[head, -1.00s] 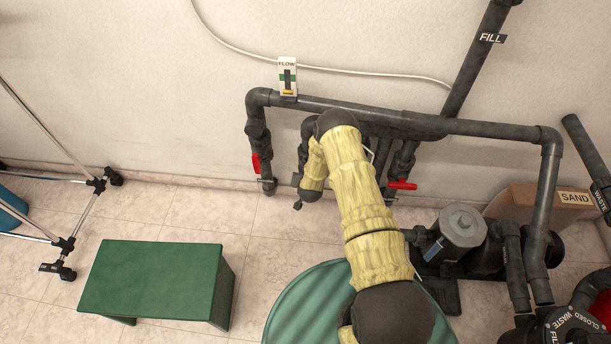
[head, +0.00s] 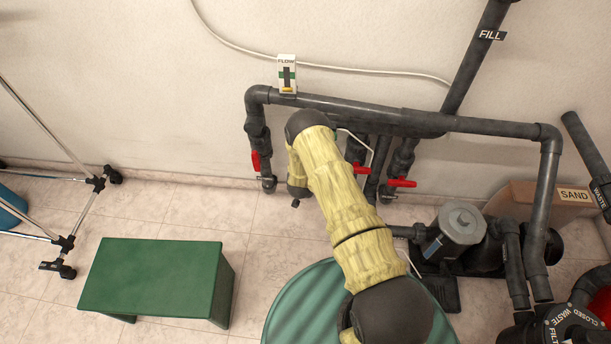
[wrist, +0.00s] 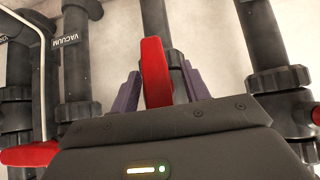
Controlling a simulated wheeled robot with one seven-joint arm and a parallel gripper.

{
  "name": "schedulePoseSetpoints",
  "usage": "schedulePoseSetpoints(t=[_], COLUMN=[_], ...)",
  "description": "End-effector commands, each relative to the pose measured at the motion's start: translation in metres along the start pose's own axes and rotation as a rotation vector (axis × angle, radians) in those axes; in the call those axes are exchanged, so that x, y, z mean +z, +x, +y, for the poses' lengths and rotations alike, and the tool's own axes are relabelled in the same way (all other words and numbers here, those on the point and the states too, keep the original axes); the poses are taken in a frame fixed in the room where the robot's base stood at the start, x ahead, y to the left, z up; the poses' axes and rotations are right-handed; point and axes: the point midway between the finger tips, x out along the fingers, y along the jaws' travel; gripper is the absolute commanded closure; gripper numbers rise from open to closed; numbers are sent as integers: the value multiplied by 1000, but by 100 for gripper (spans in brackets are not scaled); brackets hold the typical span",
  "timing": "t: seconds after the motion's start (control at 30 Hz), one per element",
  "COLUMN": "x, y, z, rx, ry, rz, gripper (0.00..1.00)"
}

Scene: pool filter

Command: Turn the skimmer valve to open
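In the wrist view a red valve handle (wrist: 155,72) stands upright between the two purple fingers of my gripper (wrist: 160,90). The fingers are apart. A gap shows between the handle and the right finger; the left finger is close beside it, and contact cannot be told. In the head view, red handles show on the pipes: a left one (head: 256,162) hanging down, a middle one (head: 357,169) partly behind my arm, and a right one (head: 402,183) lying sideways. My gripper is mostly hidden by my arm there. No skimmer label is readable.
A pipe labelled VACUUM (wrist: 77,60) and another red handle (wrist: 30,153) are left of my gripper. A flow gauge (head: 287,75) sits on the top pipe. A pump (head: 460,228), green step (head: 152,278) and green rounded top (head: 300,298) stand nearby.

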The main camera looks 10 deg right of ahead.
Motion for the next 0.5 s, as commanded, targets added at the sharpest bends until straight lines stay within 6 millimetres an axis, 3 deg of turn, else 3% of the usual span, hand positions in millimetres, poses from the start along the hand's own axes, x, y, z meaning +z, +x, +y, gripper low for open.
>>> schedulePoseSetpoints(t=[0.33,0.5], x=[1,0], y=[-2,-16], z=[1,1], rx=[2,1], ry=[1,0], rz=[-3,-4], gripper=[53,53])
